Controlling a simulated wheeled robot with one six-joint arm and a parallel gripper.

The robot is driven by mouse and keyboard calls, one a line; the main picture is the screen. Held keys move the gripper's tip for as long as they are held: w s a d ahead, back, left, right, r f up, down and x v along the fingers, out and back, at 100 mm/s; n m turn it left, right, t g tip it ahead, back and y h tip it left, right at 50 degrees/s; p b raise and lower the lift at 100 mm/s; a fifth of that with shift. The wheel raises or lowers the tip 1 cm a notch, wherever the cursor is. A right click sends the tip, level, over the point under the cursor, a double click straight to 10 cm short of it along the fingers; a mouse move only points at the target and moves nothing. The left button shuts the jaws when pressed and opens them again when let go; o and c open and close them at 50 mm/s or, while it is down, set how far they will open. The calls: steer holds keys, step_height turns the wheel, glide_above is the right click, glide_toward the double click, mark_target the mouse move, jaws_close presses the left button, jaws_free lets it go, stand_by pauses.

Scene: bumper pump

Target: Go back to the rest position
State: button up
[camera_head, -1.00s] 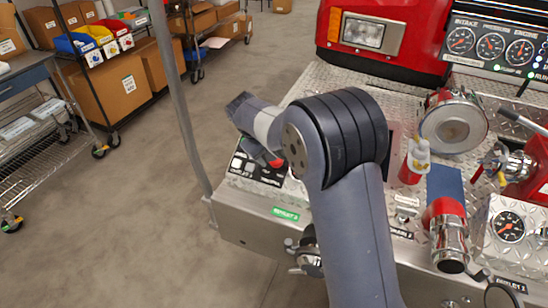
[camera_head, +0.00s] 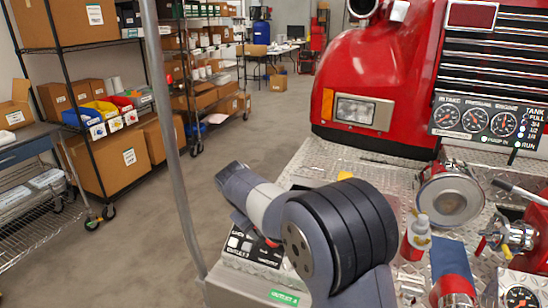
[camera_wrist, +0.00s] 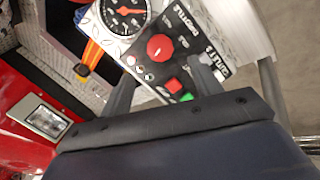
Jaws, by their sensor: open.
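My arm (camera_head: 335,240) reaches over the left part of the diamond-plate bumper deck in the head view. Its thick dark joint hides my gripper there. In the wrist view my gripper (camera_wrist: 166,72) is open, with its two grey fingers apart and nothing between them. I cannot tell how far the fingertips are from the panel.
A red-and-white bottle (camera_head: 416,238) and a chrome-capped inlet (camera_head: 450,197) stand on the deck, right of my arm. A grey post (camera_head: 172,140) rises at its left. The red truck body (camera_head: 375,75) is behind. Shelves with boxes (camera_head: 100,165) line the left; open floor lies between.

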steer(key=x, duration=0.9)
steer(key=shift+f, duration=0.1)
steer(key=v, duration=1.1)
steer(key=x, duration=1.1)
steer(key=shift+w+f, duration=0.1)
steer(key=shift+m, duration=1.1)
steer(key=m+y+b, duration=0.1)
steer(key=m, duration=0.2)
steer(key=shift+m+b, duration=0.3)
steer(key=shift+m, duration=0.1)
steer(key=m+y+b, duration=0.1)
steer(key=m+b, duration=0.1)
steer(key=m, duration=0.4)
steer(key=shift+d+b, duration=0.1)
steer(key=shift+b, duration=0.2)
steer(key=d+v, duration=0.1)
steer(key=v, duration=0.9)
steer(key=shift+s+a+r, duration=0.25)
steer(key=shift+a+r, duration=0.1)
steer(key=shift+a, duration=0.2)
